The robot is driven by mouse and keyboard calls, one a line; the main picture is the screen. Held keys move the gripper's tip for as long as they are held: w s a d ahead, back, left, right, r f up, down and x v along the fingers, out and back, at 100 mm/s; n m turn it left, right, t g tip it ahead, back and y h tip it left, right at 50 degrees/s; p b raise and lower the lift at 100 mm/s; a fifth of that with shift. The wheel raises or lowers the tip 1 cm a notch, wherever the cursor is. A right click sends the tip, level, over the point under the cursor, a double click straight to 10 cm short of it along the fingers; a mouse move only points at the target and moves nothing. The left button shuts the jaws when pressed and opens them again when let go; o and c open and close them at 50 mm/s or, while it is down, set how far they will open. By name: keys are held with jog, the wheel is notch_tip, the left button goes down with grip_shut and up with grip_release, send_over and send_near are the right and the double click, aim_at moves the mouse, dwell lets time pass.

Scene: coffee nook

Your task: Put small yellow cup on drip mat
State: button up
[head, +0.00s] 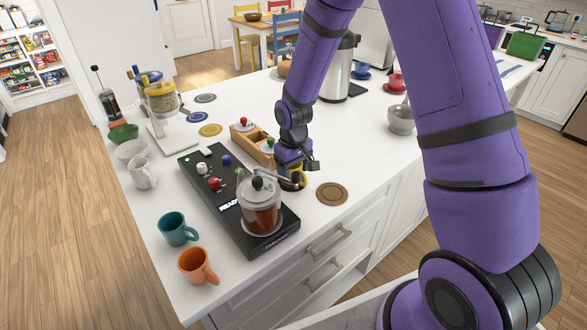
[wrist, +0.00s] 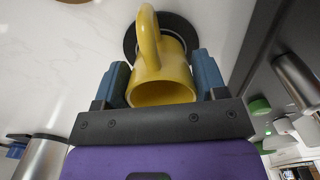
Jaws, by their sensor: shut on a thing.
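My gripper (head: 292,173) is shut on the small yellow cup (wrist: 165,70). In the wrist view its two blue fingers stand on either side of the cup, with the handle toward the top of the picture. In the head view the cup (head: 291,184) is mostly hidden by my gripper, low at the counter beside the black machine. A dark round mat (wrist: 131,42), probably the drip mat, shows behind the cup's base. I cannot tell whether the cup touches it.
The black machine (head: 222,190) with a glass jar (head: 262,208) stands left of my gripper. A brown round coaster (head: 332,193) lies to the right. A wooden box (head: 250,140) is behind. Teal (head: 176,229) and orange (head: 196,266) mugs stand at front left.

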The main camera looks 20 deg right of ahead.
jog(key=o, duration=1)
notch_tip(320, 180, up, 12)
jog(key=shift+r, duration=0.2)
jog(key=s+d+r+m+t, duration=0.2)
jog(key=s+d+r+t, duration=0.15)
jog(key=s+r, duration=1.05)
jog(key=s+d+r+t, duration=0.1)
jog(key=s+r, duration=0.3)
jog(key=s, duration=0.3)
jog(key=s+d+r+m, duration=0.1)
jog(key=s+d+r, duration=0.1)
jog(key=s, duration=0.5)
jog(key=shift+s+d+r+m+t, duration=0.15)
jog(key=shift+s+r+m+t, duration=0.2)
jog(key=shift+r, duration=0.55)
jog(key=shift+w, duration=0.1)
